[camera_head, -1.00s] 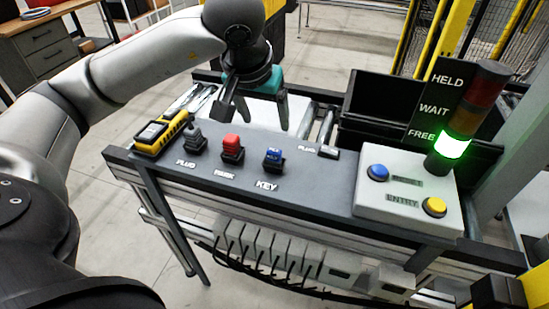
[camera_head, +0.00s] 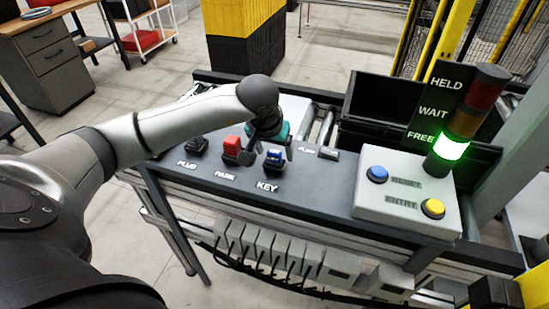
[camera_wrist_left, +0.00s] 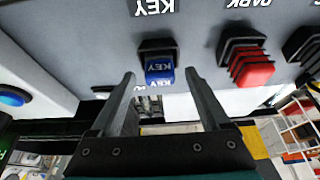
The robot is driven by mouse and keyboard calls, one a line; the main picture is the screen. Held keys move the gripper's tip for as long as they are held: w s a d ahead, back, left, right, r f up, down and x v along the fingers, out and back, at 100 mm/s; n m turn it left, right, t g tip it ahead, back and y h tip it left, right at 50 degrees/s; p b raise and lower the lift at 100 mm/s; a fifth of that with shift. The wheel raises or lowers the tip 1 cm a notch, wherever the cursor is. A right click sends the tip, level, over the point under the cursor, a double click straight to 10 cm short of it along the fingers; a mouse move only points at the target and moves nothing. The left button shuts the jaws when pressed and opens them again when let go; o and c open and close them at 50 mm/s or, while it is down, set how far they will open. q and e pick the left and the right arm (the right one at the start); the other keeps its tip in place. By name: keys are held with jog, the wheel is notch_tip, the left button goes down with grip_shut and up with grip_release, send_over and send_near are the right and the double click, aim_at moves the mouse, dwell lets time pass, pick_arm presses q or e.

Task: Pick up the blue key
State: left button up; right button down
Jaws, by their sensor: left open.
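The blue key (camera_head: 274,157) sits upright in its black socket above the KEY label on the grey panel (camera_head: 315,182). It also shows in the left wrist view (camera_wrist_left: 160,69), with lettering on its faces. My left gripper (camera_head: 271,146) is open and empty, just behind and above the key in the head view. In the left wrist view its two fingers (camera_wrist_left: 160,80) reach toward the key, one to each side, with visible gaps; I cannot tell whether the tips are level with it. My right gripper is not in view.
A red block (camera_head: 232,147) stands in the PARK socket close beside the key. To the right, a white box (camera_head: 405,195) carries a blue and a yellow button. A signal tower (camera_head: 466,120) glows green by the FREE label. A dark bin (camera_head: 385,100) stands behind.

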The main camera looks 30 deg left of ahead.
pick_arm(q)
jog(key=shift+w+f, duration=0.2)
jog(key=shift+f, duration=0.25)
grip_shut()
dwell(0.4)
